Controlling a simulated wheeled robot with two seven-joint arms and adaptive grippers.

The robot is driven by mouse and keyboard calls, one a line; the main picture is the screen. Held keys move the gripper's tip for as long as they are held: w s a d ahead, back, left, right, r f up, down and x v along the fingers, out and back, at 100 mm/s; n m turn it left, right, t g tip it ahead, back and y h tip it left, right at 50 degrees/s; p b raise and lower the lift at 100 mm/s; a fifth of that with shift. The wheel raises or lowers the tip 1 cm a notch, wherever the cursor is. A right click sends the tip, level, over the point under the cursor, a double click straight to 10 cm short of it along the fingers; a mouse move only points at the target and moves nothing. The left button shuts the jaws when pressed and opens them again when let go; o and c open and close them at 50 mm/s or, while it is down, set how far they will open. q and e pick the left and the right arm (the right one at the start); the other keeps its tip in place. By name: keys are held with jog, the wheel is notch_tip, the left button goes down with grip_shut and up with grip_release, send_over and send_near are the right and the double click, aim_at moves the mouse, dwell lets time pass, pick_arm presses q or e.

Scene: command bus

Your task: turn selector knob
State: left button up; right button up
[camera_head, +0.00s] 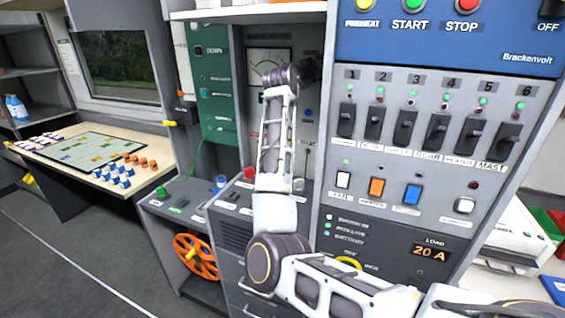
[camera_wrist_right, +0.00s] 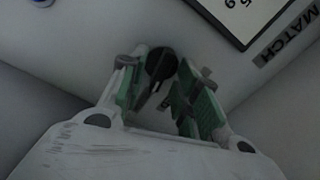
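The selector knob (camera_wrist_right: 161,64) is a round black knob with a light pointer line, on a pale panel in the right wrist view. My right gripper (camera_wrist_right: 160,85) is at the knob, with one green-padded finger on each side of it. The fingers are apart; a gap shows at the right finger, and I cannot tell whether the left finger touches the knob. In the head view my right arm reaches up to the panel beside the dial gauge (camera_head: 268,68); its gripper and the knob are hidden there. My left gripper is not in view.
A grey switch panel (camera_head: 395,160) with several black toggles stands right of my arm. A green panel (camera_head: 213,80) is to the left. A low console with an orange handwheel (camera_head: 196,257) stands below. A dark-framed display (camera_wrist_right: 243,15) and a MATCH label (camera_wrist_right: 285,38) lie near the knob.

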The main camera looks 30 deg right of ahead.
jog(key=shift+w+a+r+n+p, duration=0.1)
jog(key=shift+r+n+p, duration=0.05)
jog(key=shift+n+p, duration=3.95)
jog(key=shift+w+a+r+n+p, duration=0.1)
jog(key=shift+n+p, duration=2.9)
jog(key=shift+p, duration=2.55)
